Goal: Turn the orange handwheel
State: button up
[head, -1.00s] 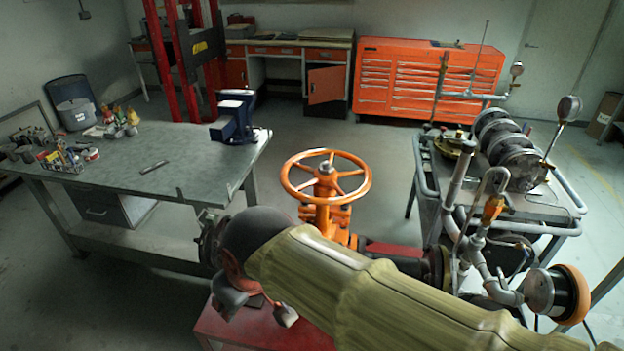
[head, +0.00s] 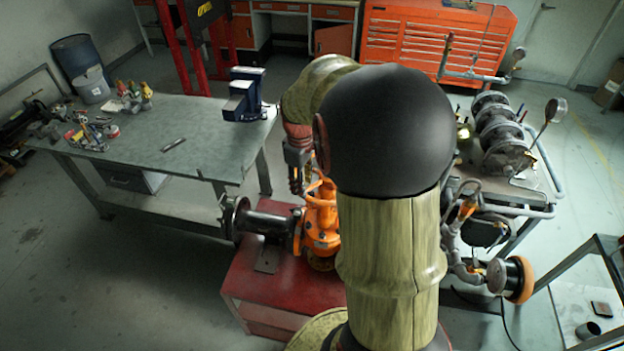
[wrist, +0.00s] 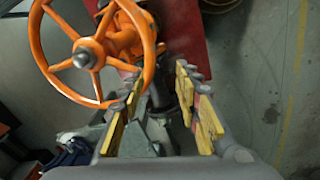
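The orange handwheel (wrist: 84,55) fills the upper left of the wrist view, with its spokes and pale hub nut showing. In the head view my arm hides most of it; the orange valve body (head: 321,228) shows below. My gripper (wrist: 160,74) is open, its two yellow-padded fingers wide apart with nothing between them. The left finger's tip overlaps the wheel's lower right rim in the picture; I cannot tell if they touch. The right finger is clear of the wheel. In the head view the fingers are hard to make out.
The valve stands on a red base (head: 270,285), with a dark flanged pipe (head: 262,222) to its left. A workbench (head: 150,135) with a blue vise (head: 243,95) is at left. A cart (head: 535,190) with piping and gauges stands at right. Open floor lies front left.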

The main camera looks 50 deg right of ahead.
aim_at(312, 197)
jog(key=shift+s+d+f+p, duration=0.1)
jog(key=shift+s+d+p, duration=0.2)
jog(key=shift+d, duration=0.35)
jog(key=shift+s+d+f+p, duration=0.1)
jog(key=shift+d+p, duration=0.25)
jog(key=shift+d, duration=0.25)
jog(key=f, duration=0.7)
jog(key=shift+w+d+f, duration=0.1)
jog(key=shift+d+f, duration=0.15)
jog(key=c, duration=0.4)
grip_shut()
